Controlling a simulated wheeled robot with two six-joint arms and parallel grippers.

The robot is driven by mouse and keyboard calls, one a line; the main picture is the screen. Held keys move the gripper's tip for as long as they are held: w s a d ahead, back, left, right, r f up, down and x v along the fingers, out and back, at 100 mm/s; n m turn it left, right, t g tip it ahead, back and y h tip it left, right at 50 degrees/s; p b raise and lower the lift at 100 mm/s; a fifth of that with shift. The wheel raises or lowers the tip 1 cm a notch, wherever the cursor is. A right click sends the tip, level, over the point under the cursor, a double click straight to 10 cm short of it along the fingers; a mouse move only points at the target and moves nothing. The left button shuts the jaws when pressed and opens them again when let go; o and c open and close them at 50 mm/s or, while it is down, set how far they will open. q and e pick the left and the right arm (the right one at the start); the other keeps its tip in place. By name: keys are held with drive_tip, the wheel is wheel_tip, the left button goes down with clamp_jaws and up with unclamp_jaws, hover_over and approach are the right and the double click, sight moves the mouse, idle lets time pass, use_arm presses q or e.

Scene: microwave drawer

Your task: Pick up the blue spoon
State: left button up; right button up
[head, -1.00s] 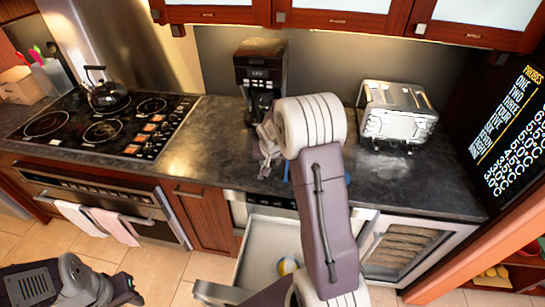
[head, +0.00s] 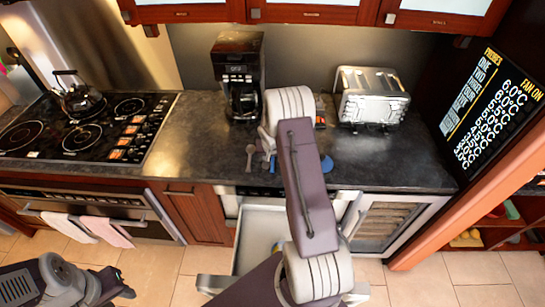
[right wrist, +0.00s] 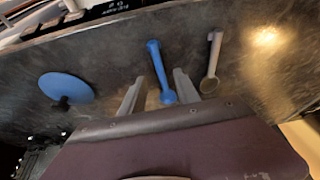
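The blue spoon (right wrist: 160,72) lies on the dark counter (right wrist: 115,50). In the right wrist view it shows between the fingers of my right gripper (right wrist: 159,80), which is open with no grip on it. Its lower end reaches down between the fingers; I cannot tell how high they are above it. In the head view a bit of the blue spoon (head: 273,163) shows left of my right arm, which hides most of the right gripper. My left gripper (head: 122,287) is at the lower left, away from the counter; its fingers are unclear.
A grey spoon (right wrist: 211,60) lies right of the blue one, and a round blue lid-like piece (right wrist: 66,88) left of it. A coffee maker (head: 238,75) and toaster (head: 371,97) stand behind. An open drawer (head: 262,222) is below the counter. The stove (head: 85,125) is left.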

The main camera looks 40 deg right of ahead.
sight(272, 161)
drive_tip(key=x, duration=0.3)
drive_tip(key=shift+f+p, duration=0.35)
drive_tip(key=shift+f, duration=0.05)
drive_tip(key=shift+w+f, duration=0.15)
drive_tip(key=shift+w, duration=0.05)
drive_tip(key=shift+s, duration=0.15)
clamp_jaws()
